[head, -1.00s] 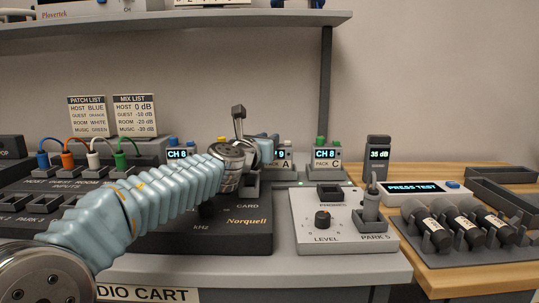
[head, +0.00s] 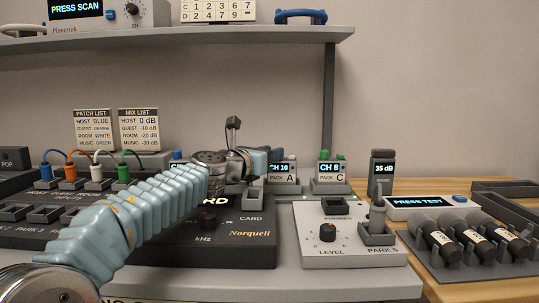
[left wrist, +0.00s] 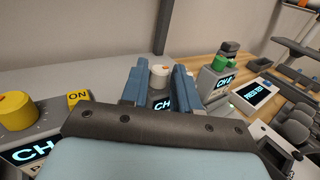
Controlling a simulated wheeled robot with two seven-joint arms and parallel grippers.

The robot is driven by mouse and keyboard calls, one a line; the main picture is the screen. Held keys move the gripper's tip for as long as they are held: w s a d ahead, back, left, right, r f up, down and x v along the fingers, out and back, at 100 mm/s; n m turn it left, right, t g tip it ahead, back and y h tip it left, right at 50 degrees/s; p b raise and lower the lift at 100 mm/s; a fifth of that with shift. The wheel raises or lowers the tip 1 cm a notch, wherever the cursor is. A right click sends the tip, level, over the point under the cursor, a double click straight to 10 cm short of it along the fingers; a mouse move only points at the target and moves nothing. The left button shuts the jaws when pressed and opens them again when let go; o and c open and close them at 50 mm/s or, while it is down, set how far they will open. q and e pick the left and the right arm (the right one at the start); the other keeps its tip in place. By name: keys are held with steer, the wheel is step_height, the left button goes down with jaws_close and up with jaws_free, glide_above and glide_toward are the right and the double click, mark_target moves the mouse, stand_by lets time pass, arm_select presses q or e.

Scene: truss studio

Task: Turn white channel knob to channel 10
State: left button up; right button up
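The white channel knob (left wrist: 160,73) sits between my two blue fingertips in the left wrist view. My left gripper (left wrist: 160,80) appears shut on it from both sides, with at most a thin gap. In the head view my left gripper (head: 270,158) reaches from the left to the top of pack A (head: 283,172) and hides the knob. Pack A's display reads CH 10 there; in the left wrist view only CH shows, beneath the fingers. My right gripper is in neither view.
Pack C (head: 331,175), reading CH 8, stands just right, with a green knob (left wrist: 224,63). A pack with a yellow knob (left wrist: 15,112) stands left in the wrist view. A shelf (head: 180,42) overhangs behind. The black Norquell console (head: 200,253) lies below my arm.

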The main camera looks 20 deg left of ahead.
arm_select(q)
steer(key=v, duration=1.4)
